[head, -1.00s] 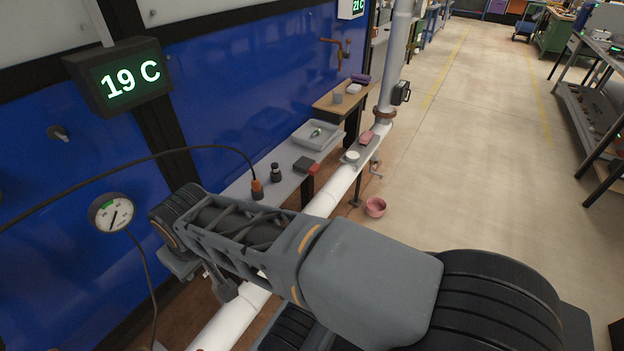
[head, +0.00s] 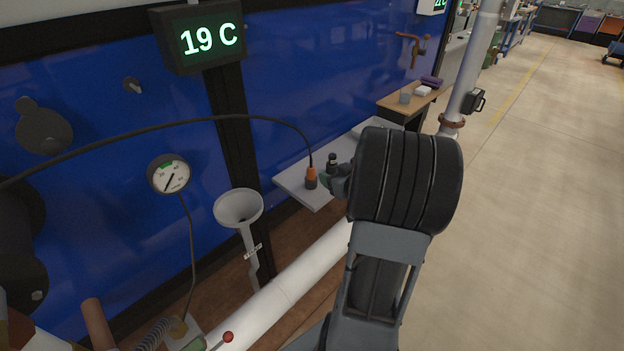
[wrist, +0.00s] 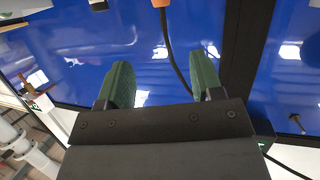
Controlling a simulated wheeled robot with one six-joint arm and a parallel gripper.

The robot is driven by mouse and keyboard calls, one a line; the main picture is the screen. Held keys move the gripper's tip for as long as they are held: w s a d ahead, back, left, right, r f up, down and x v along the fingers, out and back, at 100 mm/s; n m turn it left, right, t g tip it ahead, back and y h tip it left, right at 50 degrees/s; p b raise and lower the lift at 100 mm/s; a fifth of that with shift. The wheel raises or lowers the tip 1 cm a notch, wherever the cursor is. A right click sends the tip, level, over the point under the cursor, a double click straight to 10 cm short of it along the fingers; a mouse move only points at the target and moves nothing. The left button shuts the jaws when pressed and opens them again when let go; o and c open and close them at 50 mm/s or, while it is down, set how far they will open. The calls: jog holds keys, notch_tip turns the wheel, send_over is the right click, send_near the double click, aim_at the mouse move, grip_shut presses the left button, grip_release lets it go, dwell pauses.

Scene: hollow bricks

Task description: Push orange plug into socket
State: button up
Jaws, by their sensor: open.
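The orange plug (head: 311,173) stands upright on the grey shelf (head: 298,193), with a black cable (head: 240,117) rising from its top and arching left. A dark part sits under the orange; I cannot tell whether it is the socket. In the wrist view the plug (wrist: 160,3) is cut off at the top edge, and its cable runs down past the fingers. My gripper (wrist: 162,80) is open, its two green fingers apart with nothing between them. In the head view the fingers show just right of the plug, mostly hidden by my wrist; contact cannot be told.
A white funnel (head: 239,208), a gauge (head: 169,174) and a white pipe (head: 290,290) are on the left and below. A blue wall (head: 290,70) backs the shelf. The floor at right is clear.

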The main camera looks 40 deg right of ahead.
aim_at(312, 166)
jog(key=shift+y, duration=0.5)
jog(key=x, duration=0.9)
jog(key=b+x, duration=0.1)
jog(key=x, duration=0.3)
jog(key=shift+w+d+f, duration=0.1)
jog(key=shift+d+f, duration=0.1)
jog(key=shift+f, duration=0.2)
jog(key=c, duration=1)
jog(key=shift+r, duration=0.1)
